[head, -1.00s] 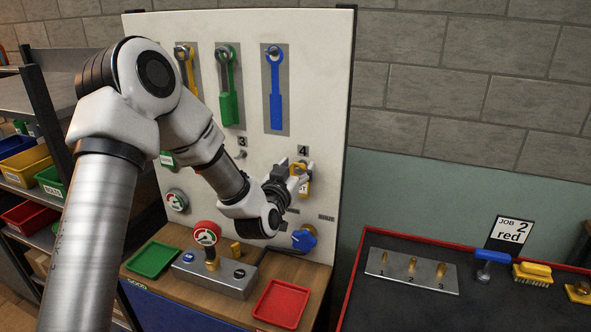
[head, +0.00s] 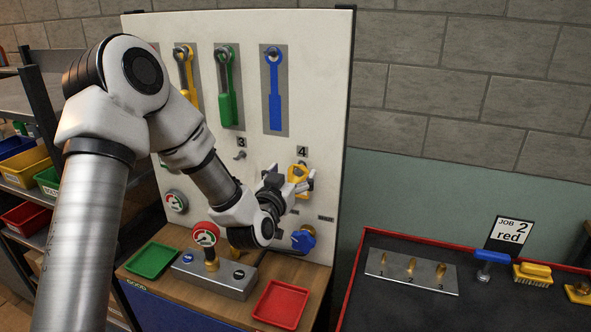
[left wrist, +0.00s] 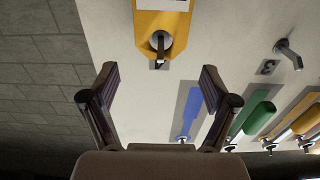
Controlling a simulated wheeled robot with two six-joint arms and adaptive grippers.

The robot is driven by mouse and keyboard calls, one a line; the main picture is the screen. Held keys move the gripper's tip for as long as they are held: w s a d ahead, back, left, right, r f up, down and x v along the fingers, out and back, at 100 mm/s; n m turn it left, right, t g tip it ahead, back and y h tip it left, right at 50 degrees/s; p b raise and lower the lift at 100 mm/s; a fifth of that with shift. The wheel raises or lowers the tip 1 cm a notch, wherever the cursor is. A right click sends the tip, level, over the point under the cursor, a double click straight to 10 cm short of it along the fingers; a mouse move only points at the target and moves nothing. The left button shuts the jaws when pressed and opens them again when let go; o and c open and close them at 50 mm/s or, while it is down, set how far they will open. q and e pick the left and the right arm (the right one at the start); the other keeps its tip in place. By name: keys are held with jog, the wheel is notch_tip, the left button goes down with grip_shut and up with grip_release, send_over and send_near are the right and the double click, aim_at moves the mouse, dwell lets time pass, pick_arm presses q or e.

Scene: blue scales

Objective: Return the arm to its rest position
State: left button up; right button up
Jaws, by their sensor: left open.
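My left arm reaches in from the left, and my left gripper (head: 293,177) is in front of the white panel (head: 308,70) near the label 4. In the left wrist view the gripper (left wrist: 157,82) has its two fingers wide apart with nothing between them. A yellow tag (head: 299,172) with a white label hangs on a peg at position 4. It also shows in the left wrist view (left wrist: 176,22), beyond the fingertips and apart from them. In the head view the gripper partly covers the tag. My right gripper is not in view.
Below stand a gauge box (head: 225,282), a green tray (head: 152,261), a red tray (head: 281,304) and a blue knob (head: 303,240). A shelf with bins (head: 28,165) is at left.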

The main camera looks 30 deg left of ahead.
pick_arm(q)
jog(key=v, duration=0.5)
jog(key=s+d+f+g+h, duration=0.1)
jog(key=s+d+f+g, duration=0.1)
jog(key=f, duration=0.6)
jog(key=s+d+f+m+g+h+b, duration=0.1)
jog(key=s+d+f+g, duration=0.2)
jog(key=f, duration=0.6)
jog(key=s+d+f+m+g+h, duration=0.1)
jog(key=s+d+f+g, duration=0.1)
jog(key=f, duration=0.6)
jog(key=shift+s+d+f+g, duration=0.3)
jog(key=shift+d+g, duration=0.1)
jog(key=s+d+f+g, duration=0.2)
jog(key=s+f+g, duration=0.3)
jog(key=s+f, duration=0.3)
jog(key=s+d+f+g+h+b, duration=0.1)
jog(key=s+d+f+g, duration=0.2)
jog(key=s+f, duration=0.6)
jog(key=s+g, duration=0.2)
jog(key=s, duration=0.4)
jog(key=shift+s+f+b, duration=0.3)
jog(key=shift+s, duration=0.05)
jog(key=shift+w, duration=0.1)
